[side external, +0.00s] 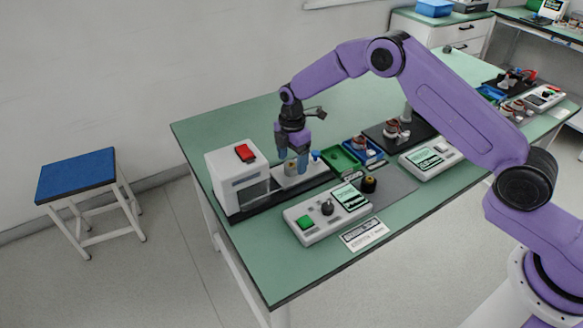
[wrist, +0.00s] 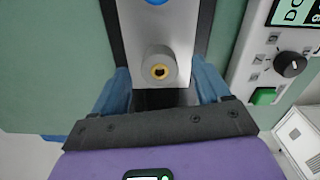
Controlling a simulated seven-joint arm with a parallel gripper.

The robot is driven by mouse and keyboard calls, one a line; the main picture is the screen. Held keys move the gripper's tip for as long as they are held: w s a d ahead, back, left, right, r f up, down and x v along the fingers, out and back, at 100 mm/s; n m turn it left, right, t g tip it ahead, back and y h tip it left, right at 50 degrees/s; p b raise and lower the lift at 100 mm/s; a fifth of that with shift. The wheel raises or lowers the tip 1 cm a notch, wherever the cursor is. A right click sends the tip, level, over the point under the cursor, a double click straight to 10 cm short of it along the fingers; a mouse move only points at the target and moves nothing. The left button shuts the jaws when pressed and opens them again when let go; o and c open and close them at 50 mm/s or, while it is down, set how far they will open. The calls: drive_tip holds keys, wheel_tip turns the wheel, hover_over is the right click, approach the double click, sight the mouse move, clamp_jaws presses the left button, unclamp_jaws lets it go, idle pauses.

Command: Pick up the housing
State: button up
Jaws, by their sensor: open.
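The housing appears to be the short grey cylinder with a brass-ringed hole (wrist: 159,56). It stands upright on a pale plate (wrist: 132,18) of the test fixture. In the side view the housing (side external: 291,169) is small and partly covered by my gripper. My gripper (side external: 293,160) points down over it with blue fingers apart. In the wrist view the two fingers of my gripper (wrist: 163,82) lie left and right of the housing, with a gap on both sides. The gripper is open and empty. Whether the fingertips reach down to the housing's height is unclear.
A white box with a red switch (side external: 245,153) stands left of the housing. A blue knob (side external: 316,155) is close on its right. A meter with a green button (side external: 305,222) stands in front. Green (side external: 343,158) and blue trays are to the right. The table's back left (side external: 215,125) is clear.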

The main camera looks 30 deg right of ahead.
drive_tip(key=shift+f, duration=0.8)
drive_tip(key=shift+c, duration=0.2)
drive_tip(key=shift+w, duration=0.1)
drive_tip(key=c, duration=1.1)
drive_tip(key=shift+c, duration=0.2)
drive_tip(key=shift+r, duration=0.1)
